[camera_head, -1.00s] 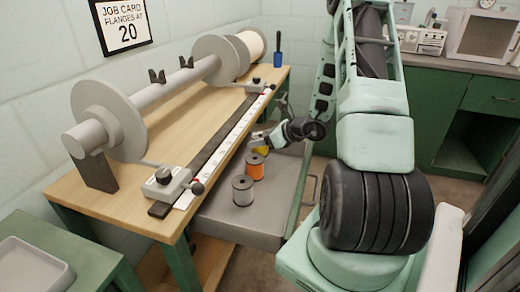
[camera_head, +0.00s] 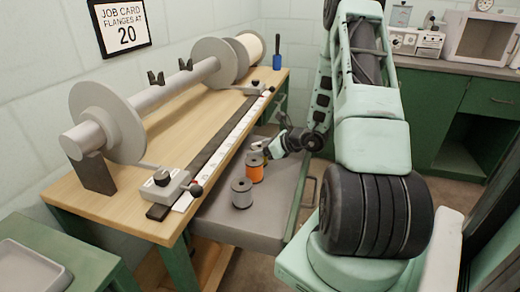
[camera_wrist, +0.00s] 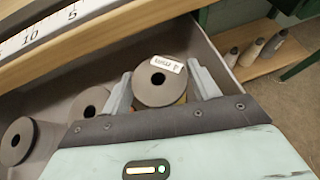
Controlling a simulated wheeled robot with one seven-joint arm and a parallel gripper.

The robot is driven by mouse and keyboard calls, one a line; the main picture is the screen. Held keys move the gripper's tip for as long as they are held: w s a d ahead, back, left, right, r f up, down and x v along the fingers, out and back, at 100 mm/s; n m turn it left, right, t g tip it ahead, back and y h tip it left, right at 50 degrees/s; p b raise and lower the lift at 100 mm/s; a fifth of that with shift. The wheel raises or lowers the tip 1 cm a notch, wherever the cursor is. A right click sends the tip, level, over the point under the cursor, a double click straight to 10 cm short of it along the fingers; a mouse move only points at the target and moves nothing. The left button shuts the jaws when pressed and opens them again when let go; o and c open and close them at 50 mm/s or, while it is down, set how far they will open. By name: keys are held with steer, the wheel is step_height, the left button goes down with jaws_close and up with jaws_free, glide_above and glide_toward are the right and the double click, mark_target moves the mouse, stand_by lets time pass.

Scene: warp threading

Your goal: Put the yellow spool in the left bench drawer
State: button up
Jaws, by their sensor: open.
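The yellow spool (camera_wrist: 145,93) stands in the open grey drawer (camera_head: 222,230) under the bench, seen from above in the wrist view with a grey flange and a white label. Only a little yellow shows below the flange. My gripper (camera_wrist: 162,88) is open, with one finger on each side of this spool; whether they touch it I cannot tell. In the head view my gripper (camera_head: 256,148) reaches over the drawer and mostly hides the yellow spool. The orange spool (camera_head: 254,174) and a grey spool (camera_head: 242,194) stand in a row nearer the camera.
The bench (camera_head: 130,185) carries a large flanged beam (camera_head: 150,94) and a ruler (camera_head: 225,142) along its edge, beside the drawer. The drawer has free floor around the spools. Several cones (camera_wrist: 255,50) stand on a shelf in the wrist view.

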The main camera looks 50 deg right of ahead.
steer(key=v, duration=1.2)
steer(key=shift+p, duration=0.45)
